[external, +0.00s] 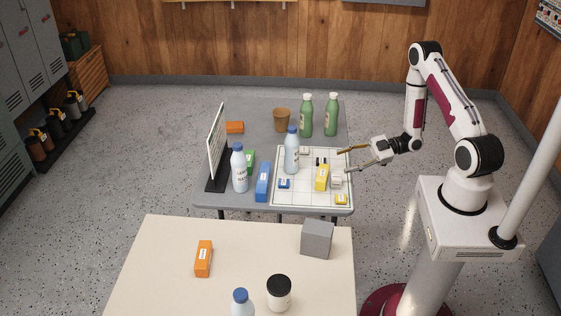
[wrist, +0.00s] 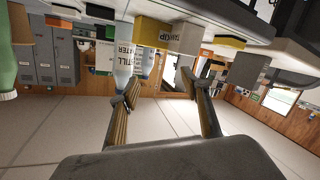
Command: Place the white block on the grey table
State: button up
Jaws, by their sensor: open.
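The grey table (external: 256,108) stands in the middle of the external view. A small white block (external: 336,181) rests on the white gridded board on this table, just right of a yellow block (external: 322,177). Another small pale block (external: 304,150) lies farther back on the board; its exact colour is hard to tell. My gripper (external: 345,161) is open and empty, reaching in from the right over the board's right edge. In the wrist view, which looks upside down, the open fingers (wrist: 158,88) have a pale block (wrist: 186,38) beyond them, beside a yellow block (wrist: 152,32).
The gridded board (external: 300,194) also holds a water bottle (external: 291,151) and small blocks. Green bottles (external: 306,116) and a brown cup (external: 282,120) stand behind. A blue box (external: 262,182), another bottle (external: 239,168) and a sign (external: 215,145) stand left. The table's back left is fairly clear.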

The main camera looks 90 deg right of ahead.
aim_at(341, 177)
jog(key=shift+s+a+f+t, duration=0.15)
jog(key=shift+s+a+t, duration=0.15)
jog(key=shift+s, duration=0.15)
jog(key=s+a+f+m+t+h, duration=0.2)
jog(key=s+a+f+m+h, duration=0.1)
jog(key=m, duration=0.5)
jog(key=shift+s+a+f+h, duration=0.4)
jog(key=shift+s+f+h, duration=0.55)
jog(key=shift+f, duration=0.35)
jog(key=shift+w, duration=0.35)
jog(key=shift+w, duration=1.05)
jog(key=shift+w+r, duration=0.1)
jog(key=shift+w, duration=0.05)
jog(key=shift+w+r, duration=0.15)
jog(key=shift+w, duration=0.55)
jog(key=shift+w+r, duration=0.1)
jog(key=shift+w, duration=1.65)
